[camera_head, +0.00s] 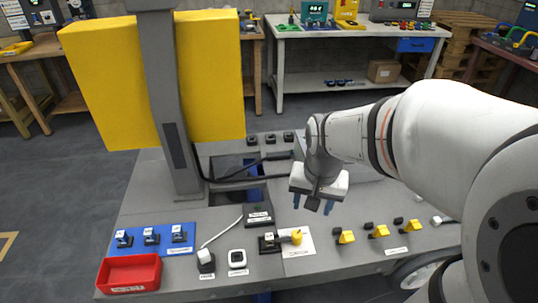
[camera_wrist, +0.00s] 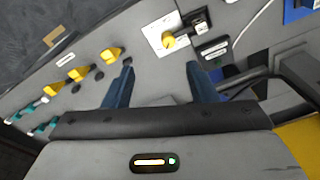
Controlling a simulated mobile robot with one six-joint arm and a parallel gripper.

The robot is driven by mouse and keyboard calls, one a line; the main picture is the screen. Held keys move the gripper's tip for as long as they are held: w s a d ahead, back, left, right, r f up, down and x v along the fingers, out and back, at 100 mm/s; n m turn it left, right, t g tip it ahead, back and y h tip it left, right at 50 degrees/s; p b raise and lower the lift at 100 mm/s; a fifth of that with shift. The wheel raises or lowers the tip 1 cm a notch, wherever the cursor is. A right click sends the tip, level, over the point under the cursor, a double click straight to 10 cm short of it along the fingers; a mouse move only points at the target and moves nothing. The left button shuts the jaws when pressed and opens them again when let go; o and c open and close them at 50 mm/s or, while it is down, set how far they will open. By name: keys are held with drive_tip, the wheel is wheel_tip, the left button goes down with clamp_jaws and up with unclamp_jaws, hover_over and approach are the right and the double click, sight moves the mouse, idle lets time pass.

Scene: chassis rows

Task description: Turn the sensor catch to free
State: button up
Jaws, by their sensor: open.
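I cannot tell which setting the knob points to.
A row of yellow levers (camera_head: 379,231) stands right of the catch. A grey column with yellow panels (camera_head: 210,75) rises behind.

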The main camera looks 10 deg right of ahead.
sight(297, 234)
drive_tip(key=w+f+m+b, duration=0.1)
drive_tip(key=w+f+m, duration=0.1)
drive_tip(key=f, duration=0.3)
drive_tip(key=w+f+m+g+b, duration=0.1)
drive_tip(key=w+f+b, duration=0.1)
drive_tip(key=f, duration=0.2)
drive_tip(key=w+f+m+b, duration=0.2)
drive_tip(key=w+f, duration=0.1)
drive_tip(key=f, duration=0.2)
drive_tip(key=shift+w+a+f+m, duration=0.1)
drive_tip(key=shift+f+m, duration=0.2)
drive_tip(key=shift+f, duration=0.05)
wheel_tip(297, 234, down, 8)
drive_tip(key=shift+w+f+b, duration=0.1)
drive_tip(key=shift+w+b, duration=0.05)
drive_tip(key=shift+b, duration=0.85)
drive_tip(key=shift+c, duration=0.2)
